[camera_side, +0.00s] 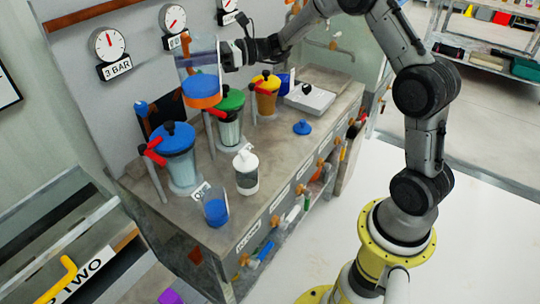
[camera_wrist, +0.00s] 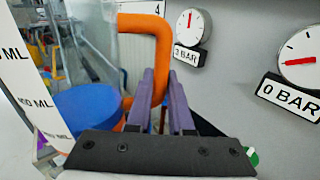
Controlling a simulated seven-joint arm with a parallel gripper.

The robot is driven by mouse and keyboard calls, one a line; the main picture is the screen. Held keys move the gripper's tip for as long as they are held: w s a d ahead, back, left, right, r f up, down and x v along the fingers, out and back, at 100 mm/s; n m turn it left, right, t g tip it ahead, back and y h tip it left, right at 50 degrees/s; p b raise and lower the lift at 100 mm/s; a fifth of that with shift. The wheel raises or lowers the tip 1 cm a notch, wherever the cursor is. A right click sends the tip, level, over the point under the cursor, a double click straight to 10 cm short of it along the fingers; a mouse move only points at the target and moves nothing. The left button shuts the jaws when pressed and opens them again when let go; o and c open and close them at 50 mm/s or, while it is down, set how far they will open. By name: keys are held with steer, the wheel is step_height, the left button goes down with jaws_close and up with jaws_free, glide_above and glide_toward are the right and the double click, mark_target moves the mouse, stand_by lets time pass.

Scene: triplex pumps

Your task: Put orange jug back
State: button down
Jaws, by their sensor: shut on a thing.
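The orange jug (camera_side: 202,92) is a clear container with an orange base and handle, and something blue inside its lower part. It is in the air above the counter, near the back panel, and looks roughly upright. My gripper (camera_side: 232,54) is at its right side, shut on its handle. In the wrist view the orange handle (camera_wrist: 162,48) passes between the purple fingers of my gripper (camera_wrist: 163,88). The jug's clear wall with ML marks (camera_wrist: 28,75) and the blue contents (camera_wrist: 88,108) are on the left. The grip's lower part is hidden by the gripper body.
Gauges (camera_side: 109,43) line the panel.

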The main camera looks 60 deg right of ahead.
steer(key=s+d+f+n+g+y, duration=0.1)
steer(key=s+d+f+n+g, duration=0.1)
steer(key=s+d+f, duration=0.9)
steer(key=shift+s+d+f+m+t+h, duration=0.1)
steer(key=shift+d+f+m+t+h, duration=1.6)
steer(key=shift+f, duration=0.9)
steer(key=shift+s+d+f+m+t+h, duration=0.1)
steer(key=shift+d+f+m+t+h, duration=1.15)
steer(key=shift+d+f+m+h, duration=0.85)
steer(key=shift+s+d+f+m+t+h, duration=0.1)
steer(key=shift+d+f+m+t+h, duration=1.7)
steer(key=shift+f, duration=1.25)
steer(key=shift+d+f+n+g+h, duration=0.15)
steer(key=shift+d+n+g+h, duration=0.05)
steer(key=shift+n+g+h, duration=0.2)
steer(key=c, duration=0.8)
jaws_free()
